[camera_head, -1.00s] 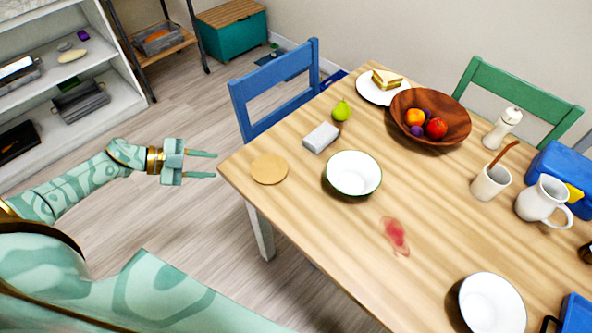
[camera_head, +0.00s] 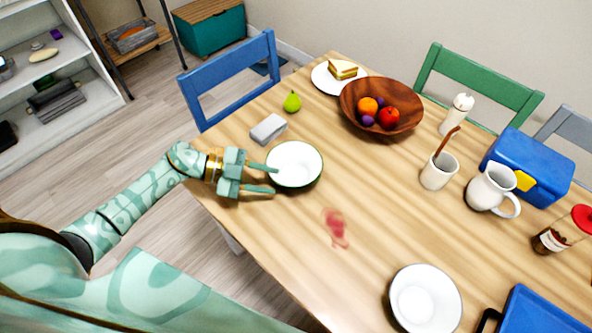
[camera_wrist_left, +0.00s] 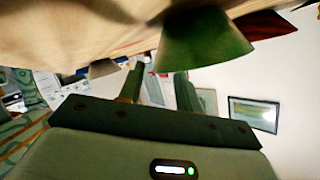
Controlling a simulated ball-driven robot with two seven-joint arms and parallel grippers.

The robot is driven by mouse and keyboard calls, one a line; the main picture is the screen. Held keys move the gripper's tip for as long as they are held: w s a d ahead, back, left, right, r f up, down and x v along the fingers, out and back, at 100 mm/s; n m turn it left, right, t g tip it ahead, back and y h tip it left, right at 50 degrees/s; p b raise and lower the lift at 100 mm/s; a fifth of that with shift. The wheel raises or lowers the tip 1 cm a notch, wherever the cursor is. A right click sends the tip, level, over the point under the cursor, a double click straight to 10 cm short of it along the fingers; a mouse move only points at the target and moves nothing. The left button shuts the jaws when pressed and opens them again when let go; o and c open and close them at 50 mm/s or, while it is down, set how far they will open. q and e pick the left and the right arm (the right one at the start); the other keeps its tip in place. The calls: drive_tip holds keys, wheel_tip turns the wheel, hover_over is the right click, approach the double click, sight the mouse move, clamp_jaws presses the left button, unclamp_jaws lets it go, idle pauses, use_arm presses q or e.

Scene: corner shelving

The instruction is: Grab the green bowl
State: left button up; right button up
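The green bowl (camera_head: 297,163) stands upright on the wooden table near its left edge. In the head view its inside is white with a thin green rim. In the left wrist view, which looks upside down, its green outside (camera_wrist_left: 205,42) shows beyond the fingers. My left gripper (camera_head: 274,180) is open and empty, just left of the bowl. Its fingertips reach close to the bowl's left side; whether they touch it I cannot tell. The left gripper (camera_wrist_left: 160,80) also shows its two spread fingers in the wrist view. My right gripper is not in view.
A grey block (camera_head: 268,129) and a green pear (camera_head: 292,102) lie behind the bowl. A brown fruit bowl (camera_head: 352,105) stands farther back. A red stain (camera_head: 336,228) marks the table in front, and a white bowl (camera_head: 426,300) stands nearer me.

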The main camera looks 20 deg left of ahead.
use_arm(q)
drive_tip(key=x, duration=0.3)
drive_tip(key=b+x, duration=0.1)
drive_tip(key=x, duration=0.2)
drive_tip(key=shift+s+d+r, duration=0.1)
drive_tip(key=shift+s+r, duration=0.1)
drive_tip(key=shift+r, duration=0.05)
clamp_jaws()
